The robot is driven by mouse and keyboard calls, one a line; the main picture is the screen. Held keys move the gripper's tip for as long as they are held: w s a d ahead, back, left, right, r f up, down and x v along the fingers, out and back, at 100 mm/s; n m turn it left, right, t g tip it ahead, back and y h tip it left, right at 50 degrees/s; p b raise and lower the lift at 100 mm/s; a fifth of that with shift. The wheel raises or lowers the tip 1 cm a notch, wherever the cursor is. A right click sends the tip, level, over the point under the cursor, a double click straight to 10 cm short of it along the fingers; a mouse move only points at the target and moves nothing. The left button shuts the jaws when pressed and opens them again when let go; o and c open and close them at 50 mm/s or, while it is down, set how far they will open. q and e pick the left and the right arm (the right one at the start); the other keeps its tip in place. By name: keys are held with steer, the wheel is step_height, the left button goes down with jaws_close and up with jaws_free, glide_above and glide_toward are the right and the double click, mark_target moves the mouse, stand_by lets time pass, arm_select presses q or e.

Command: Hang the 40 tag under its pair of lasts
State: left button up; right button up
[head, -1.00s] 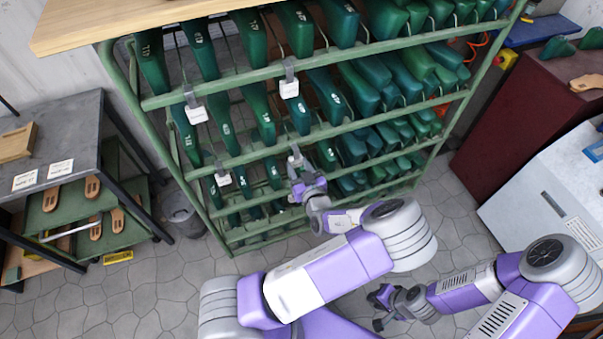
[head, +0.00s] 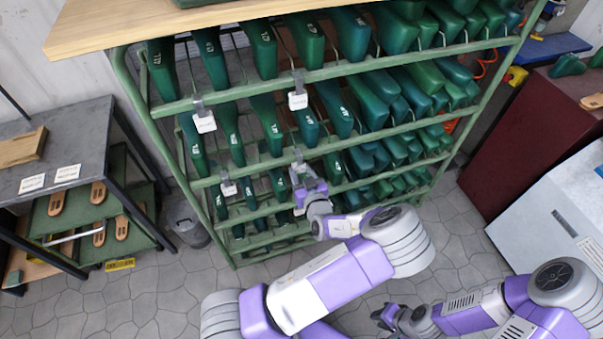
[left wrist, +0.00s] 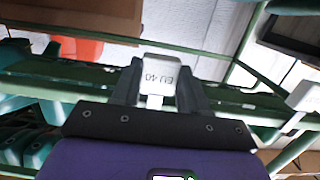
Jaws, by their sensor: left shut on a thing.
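My left gripper (head: 303,180) is in front of the rack's lower middle shelves, near a green rail. Green lasts (head: 270,125) stand in rows on the rack, with sizes too small to read surely. My right gripper (head: 384,318) appears open and empty, low over the floor, away from the rack.
Other white tags hang from clips on the rails (head: 204,121), (head: 298,100), (head: 229,188); one also shows in the left wrist view (left wrist: 305,96). A grey table (head: 85,150) stands left, a bin (head: 188,222) beside the rack, a white machine (head: 550,215) right.

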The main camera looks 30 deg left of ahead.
arm_select(q)
steer(key=o, duration=1.1)
steer(key=p+v, duration=0.1)
steer(key=v, duration=0.6)
steer(key=shift+s+d+p, duration=0.2)
steer(key=shift+p, duration=0.2)
